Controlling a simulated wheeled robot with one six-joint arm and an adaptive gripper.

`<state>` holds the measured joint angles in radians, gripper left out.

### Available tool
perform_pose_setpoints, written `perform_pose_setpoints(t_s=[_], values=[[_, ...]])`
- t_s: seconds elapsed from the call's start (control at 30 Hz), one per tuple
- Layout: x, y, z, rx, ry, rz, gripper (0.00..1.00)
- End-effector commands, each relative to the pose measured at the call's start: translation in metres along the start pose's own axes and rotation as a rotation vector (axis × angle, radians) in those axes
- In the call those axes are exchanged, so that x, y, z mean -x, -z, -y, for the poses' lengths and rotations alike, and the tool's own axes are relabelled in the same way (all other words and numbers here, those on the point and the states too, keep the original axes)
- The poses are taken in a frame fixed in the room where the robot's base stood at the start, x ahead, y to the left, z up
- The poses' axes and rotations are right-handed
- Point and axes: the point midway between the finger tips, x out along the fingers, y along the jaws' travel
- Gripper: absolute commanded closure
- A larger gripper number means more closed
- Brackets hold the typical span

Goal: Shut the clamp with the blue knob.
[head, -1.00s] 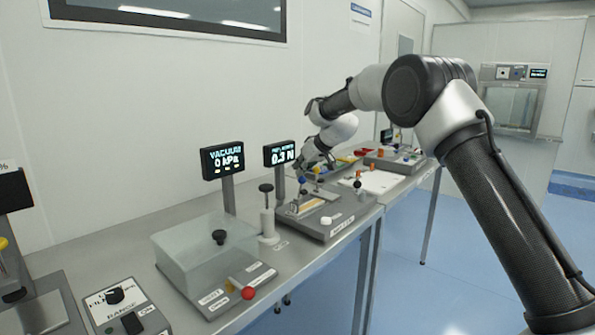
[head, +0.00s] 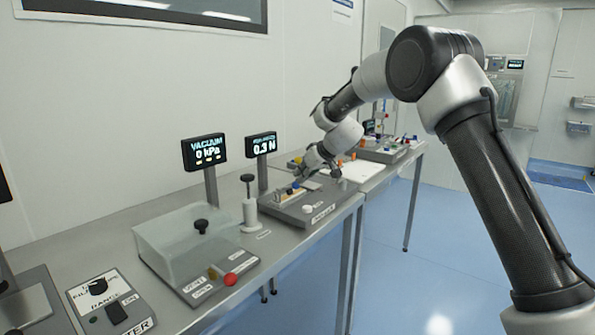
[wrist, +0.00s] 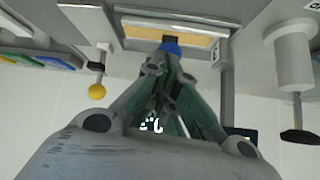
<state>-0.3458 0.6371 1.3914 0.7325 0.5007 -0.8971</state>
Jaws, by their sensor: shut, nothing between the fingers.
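The blue knob (wrist: 171,47) shows in the wrist view just beyond my fingertips, in front of a tan strip (wrist: 165,33) in a metal frame. It is a small blue spot (head: 294,186) on the grey fixture (head: 322,209) in the head view. My gripper (wrist: 168,62) is shut and empty, its tips close to the knob; I cannot tell whether they touch it. In the head view my gripper (head: 303,179) points down at the fixture from the back right. The clamp's arm is mostly hidden, so its position is unclear.
A yellow knob (wrist: 97,91) on a rod and a pale post with a dark handle (wrist: 292,70) flank my gripper in the wrist view. A clear-lidded box (head: 185,238) with a red knob (head: 231,280) and the force display (head: 262,145) stand nearby.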

Motion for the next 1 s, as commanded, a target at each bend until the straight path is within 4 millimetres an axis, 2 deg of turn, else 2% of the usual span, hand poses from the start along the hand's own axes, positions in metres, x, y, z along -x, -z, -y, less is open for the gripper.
perform_pose_setpoints(t_s=[0.3, 1.0], values=[[-0.0012, -0.0093, -0.0015, -0.001, 0.0, 0.0, 1.0], [-0.0036, -0.0104, -0.0007, 0.0, 0.001, 0.001, 1.0]])
